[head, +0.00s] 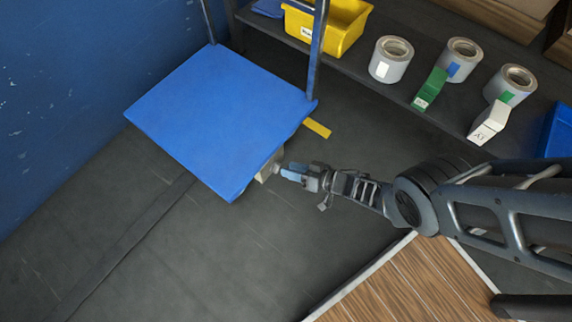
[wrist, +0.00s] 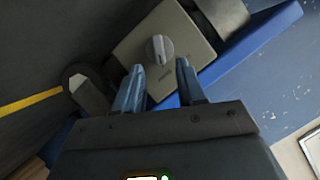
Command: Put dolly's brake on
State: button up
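The dolly (head: 222,110) is a flat blue platform with an upright handle frame at its far end. A beige box (head: 264,168) sits under its near right edge. In the wrist view a round grey knob with a raised grip bar (wrist: 159,48) is on the face of this beige box (wrist: 188,22). My gripper (head: 283,171) is at the box from the right, low beside the platform. In the wrist view my gripper's (wrist: 160,66) two blue fingers are apart, with the knob just ahead between their tips. Whether they touch it I cannot tell.
A caster wheel (wrist: 86,90) shows left of the box. A yellow floor strip (head: 317,128) lies beside the dolly. A dark shelf (head: 440,95) holds a yellow bin (head: 330,28) and several rolls. A blue wall (head: 70,80) is left. The grey floor in front is clear.

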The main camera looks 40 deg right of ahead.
jog(key=shift+p+v, duration=0.8)
jog(key=shift+v, duration=1.45)
jog(key=shift+a, duration=0.1)
jog(key=s+a+r+t+h, duration=0.35)
jog(key=s+a, duration=0.25)
jog(key=a, duration=0.6)
jog(key=s+d+r+m+h, duration=0.1)
jog(key=s+r+h, duration=0.2)
jog(key=s+r, duration=1.15)
jog(key=s+d+r+n, duration=0.1)
jog(key=s+d+r, duration=0.1)
jog(key=r, duration=0.7)
jog(key=s+d+r, duration=0.2)
jog(key=s+r, duration=0.1)
jog(key=r, duration=0.6)
jog(key=s+d+r+n, duration=0.1)
jog(key=s+d+r, duration=0.1)
jog(key=r, duration=0.7)
notch_tip(320, 180, up, 30)
jog(key=p, duration=3)
jog(key=shift+f+g+p, duration=0.15)
jog(key=shift+g+p, duration=0.15)
jog(key=shift+g, duration=0.15)
